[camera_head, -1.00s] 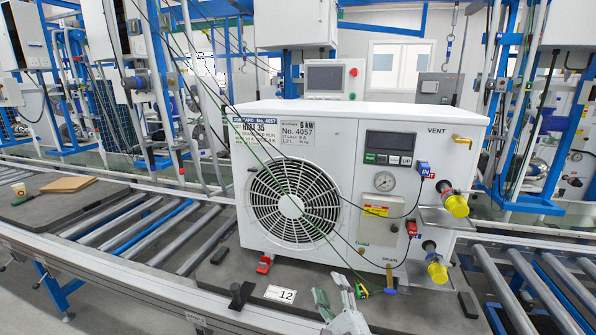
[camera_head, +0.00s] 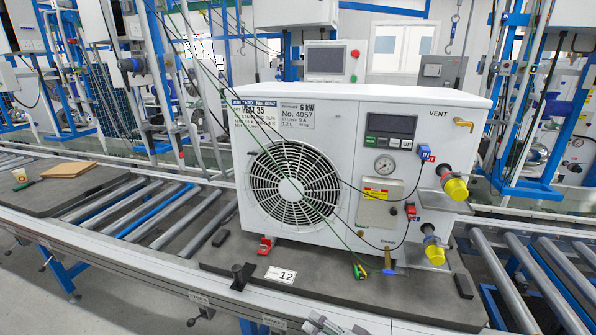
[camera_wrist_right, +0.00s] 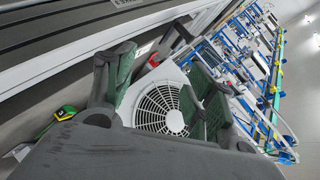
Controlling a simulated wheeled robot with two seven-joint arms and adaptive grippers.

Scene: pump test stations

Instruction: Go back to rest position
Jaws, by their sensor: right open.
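The white pump unit (camera_head: 340,165) with its round fan grille (camera_head: 291,187) stands upright on a grey plate on the conveyor. My left gripper is in neither view.
Yellow-capped ports (camera_head: 455,188) stick out of the unit's right side. Thin cables hang across its front. A red clip (camera_head: 265,245) and a number 12 label (camera_head: 281,275) lie at the plate's front. Conveyor rollers (camera_head: 165,215) run to the left. A brown board (camera_head: 69,169) lies far left.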

